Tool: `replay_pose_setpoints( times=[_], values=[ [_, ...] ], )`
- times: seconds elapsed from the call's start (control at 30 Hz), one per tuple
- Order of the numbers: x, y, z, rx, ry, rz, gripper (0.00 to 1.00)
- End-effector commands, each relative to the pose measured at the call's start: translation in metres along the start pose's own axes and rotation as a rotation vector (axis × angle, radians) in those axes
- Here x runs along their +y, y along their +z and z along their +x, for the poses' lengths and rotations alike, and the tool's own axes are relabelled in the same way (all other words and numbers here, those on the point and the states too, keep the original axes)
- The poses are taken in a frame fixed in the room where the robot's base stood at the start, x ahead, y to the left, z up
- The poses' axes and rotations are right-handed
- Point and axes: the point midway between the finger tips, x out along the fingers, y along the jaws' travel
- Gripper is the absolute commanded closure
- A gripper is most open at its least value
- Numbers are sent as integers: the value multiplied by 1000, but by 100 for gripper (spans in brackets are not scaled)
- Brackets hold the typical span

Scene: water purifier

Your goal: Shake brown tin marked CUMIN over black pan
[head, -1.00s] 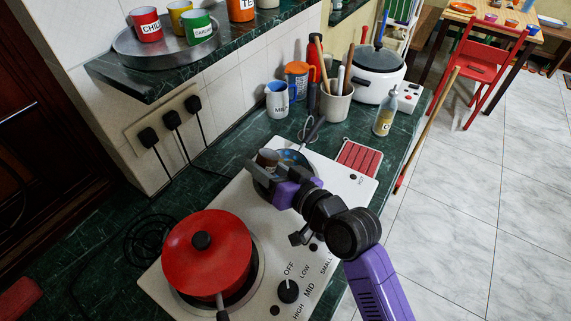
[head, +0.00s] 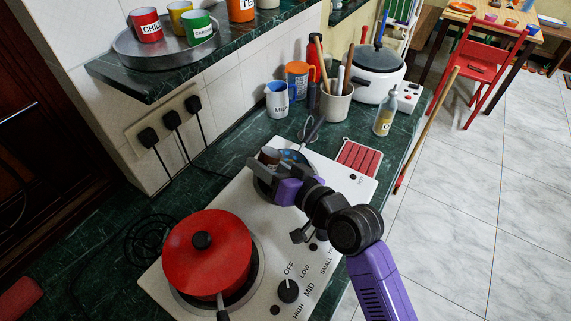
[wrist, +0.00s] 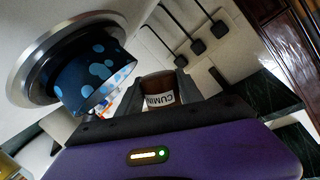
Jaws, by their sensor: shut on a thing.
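The brown tin (head: 269,156) is held in my gripper (head: 266,167) at the far burner. In the wrist view the tin (wrist: 158,88) shows a white label reading CUMIN between the fingers. My gripper is shut on it. The pan (head: 296,157) sits on the far burner, dark with a bluish inside and a black handle pointing to the back. My gripper and the tin cover its near left part.
A red lidded pot (head: 207,255) stands on the near burner. A red striped cloth (head: 359,156) lies right of the pan. A MILK mug (head: 278,100), utensil holder (head: 336,102) and bottle (head: 385,115) stand behind. A shelf (head: 150,85) overhangs the back left.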

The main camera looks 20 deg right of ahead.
Motion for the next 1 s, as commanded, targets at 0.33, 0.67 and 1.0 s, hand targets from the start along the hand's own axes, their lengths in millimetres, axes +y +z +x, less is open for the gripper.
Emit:
replay_pose_setpoints(
  times=[0.33,0.67,1.0],
  values=[
    [1,-2,0,-2,-3,21,100],
    [2,-4,0,-4,-6,41,100],
    [3,-5,0,-7,-9,60,100]
  ],
)
